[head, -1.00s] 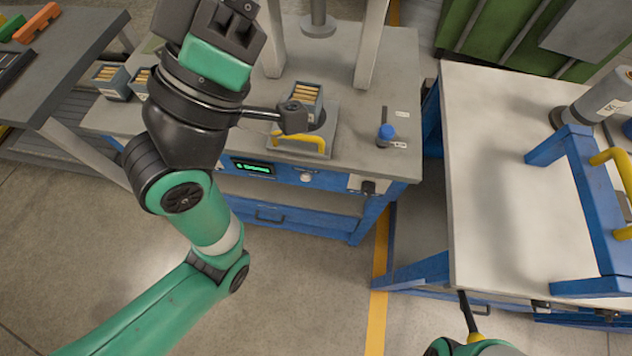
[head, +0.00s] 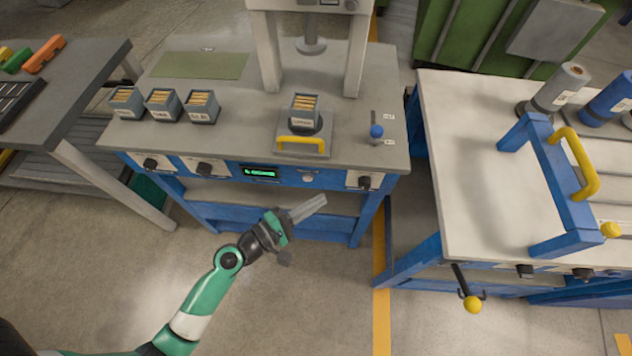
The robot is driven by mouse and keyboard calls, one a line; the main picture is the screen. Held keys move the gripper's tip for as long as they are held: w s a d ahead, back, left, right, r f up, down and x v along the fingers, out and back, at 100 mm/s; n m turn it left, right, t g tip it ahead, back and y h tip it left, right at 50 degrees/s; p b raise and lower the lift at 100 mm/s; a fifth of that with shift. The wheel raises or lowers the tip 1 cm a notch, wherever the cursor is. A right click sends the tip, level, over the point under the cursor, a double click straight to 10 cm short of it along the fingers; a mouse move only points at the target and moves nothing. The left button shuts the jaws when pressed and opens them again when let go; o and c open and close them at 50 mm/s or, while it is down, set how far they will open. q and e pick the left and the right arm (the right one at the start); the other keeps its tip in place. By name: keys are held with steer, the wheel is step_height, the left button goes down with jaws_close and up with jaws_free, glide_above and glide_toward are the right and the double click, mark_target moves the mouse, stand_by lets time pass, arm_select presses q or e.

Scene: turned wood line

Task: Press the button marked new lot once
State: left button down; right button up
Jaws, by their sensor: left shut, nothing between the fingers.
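A blue front panel (head: 230,174) runs along the near edge of the grey press bench. It carries a small display (head: 260,173) with green text, a pale round button (head: 308,178) to its right, and several black knobs, one at the right end (head: 364,182). The lettering by these controls is too small to read, so I cannot tell which is marked new lot. My left gripper (head: 318,203) is shut and empty. In the picture its fingertips lie just below the pale button; contact is not visible. My right gripper is out of view.
Three grey boxes of wooden pieces (head: 162,103) stand on the bench's left. Another filled box (head: 304,108) sits on a yellow-handled plate (head: 302,145) under the press. A blue-topped lever (head: 376,131) stands to the right. A pale table (head: 470,150) with a blue frame lies further right.

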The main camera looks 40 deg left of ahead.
mark_target(308, 178)
arm_select(q)
steer(key=s+a+f+n+g+y, duration=0.1)
steer(key=s+f, duration=0.4)
steer(key=shift+s+f+n+g+p, duration=0.3)
steer(key=shift+p, duration=0.1)
steer(key=shift+a, duration=0.1)
steer(key=w+a+b, duration=0.1)
steer(key=w+a, duration=0.4)
steer(key=w, duration=0.2)
steer(key=shift+a, duration=0.2)
stand_by(1.7)
steer(key=shift+w+a, duration=0.25)
steer(key=shift+w, duration=0.1)
